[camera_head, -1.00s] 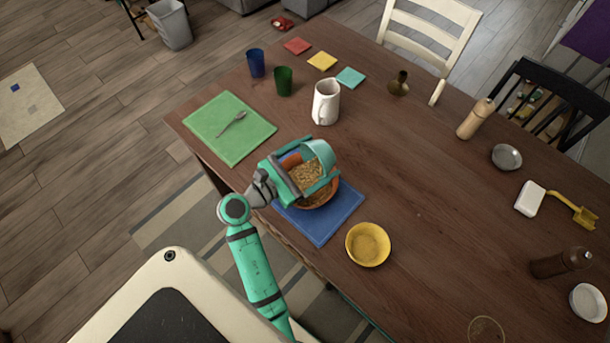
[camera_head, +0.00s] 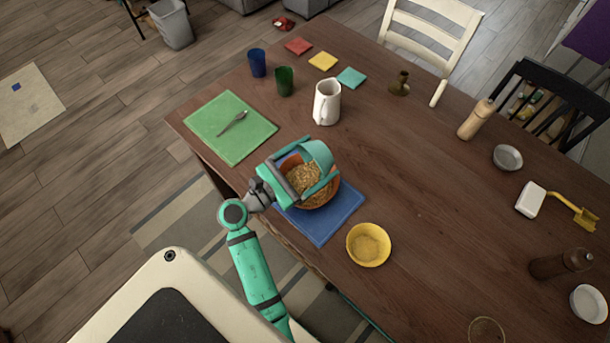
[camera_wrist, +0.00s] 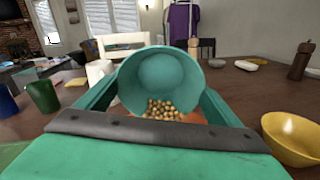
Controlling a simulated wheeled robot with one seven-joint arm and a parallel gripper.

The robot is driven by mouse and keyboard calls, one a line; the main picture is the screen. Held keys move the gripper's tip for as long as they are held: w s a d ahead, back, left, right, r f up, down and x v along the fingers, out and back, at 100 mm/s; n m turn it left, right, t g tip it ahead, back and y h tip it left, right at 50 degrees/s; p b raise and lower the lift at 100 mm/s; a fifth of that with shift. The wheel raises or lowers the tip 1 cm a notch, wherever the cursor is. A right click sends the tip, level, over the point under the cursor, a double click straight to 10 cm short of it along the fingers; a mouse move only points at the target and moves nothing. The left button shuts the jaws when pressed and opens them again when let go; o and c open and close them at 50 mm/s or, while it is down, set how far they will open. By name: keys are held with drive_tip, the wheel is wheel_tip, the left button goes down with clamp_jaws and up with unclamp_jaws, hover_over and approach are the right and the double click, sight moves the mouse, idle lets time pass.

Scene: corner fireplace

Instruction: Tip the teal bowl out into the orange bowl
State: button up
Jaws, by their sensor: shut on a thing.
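The teal bowl (camera_head: 318,153) is held on its side by my gripper (camera_head: 318,170), above the orange bowl. In the wrist view the teal bowl (camera_wrist: 165,70) sits between the fingers, its open mouth facing the camera, its inside mostly bare. Small tan pieces (camera_wrist: 165,109) show at its lower rim; I cannot tell whether they lie in it or below it. The orange bowl (camera_head: 318,205) stands on the blue mat (camera_head: 335,222) and holds many tan pieces (camera_head: 305,184). My gripper partly hides its rim.
A yellow bowl (camera_head: 368,245) stands just right of the blue mat. A white mug (camera_head: 327,102), a green cup (camera_head: 284,82) and a blue cup (camera_head: 257,63) stand behind. A green mat (camera_head: 230,128) with a spoon lies left.

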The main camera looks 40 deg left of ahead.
drive_tip(key=shift+s+a+t, duration=0.15)
drive_tip(key=shift+s+t, duration=0.35)
drive_tip(key=shift+t, duration=0.3)
idle(0.6)
drive_tip(key=shift+r+h, duration=0.15)
drive_tip(key=shift+h, duration=0.15)
drive_tip(key=w+g, duration=0.1)
drive_tip(key=g+y, duration=0.1)
drive_tip(key=g, duration=0.1)
drive_tip(key=shift+w+d, duration=0.2)
drive_tip(key=shift+w, duration=0.2)
drive_tip(key=shift+w+d+f+g, duration=0.15)
drive_tip(key=shift+w+f+g, duration=0.2)
drive_tip(key=shift+g, duration=0.45)
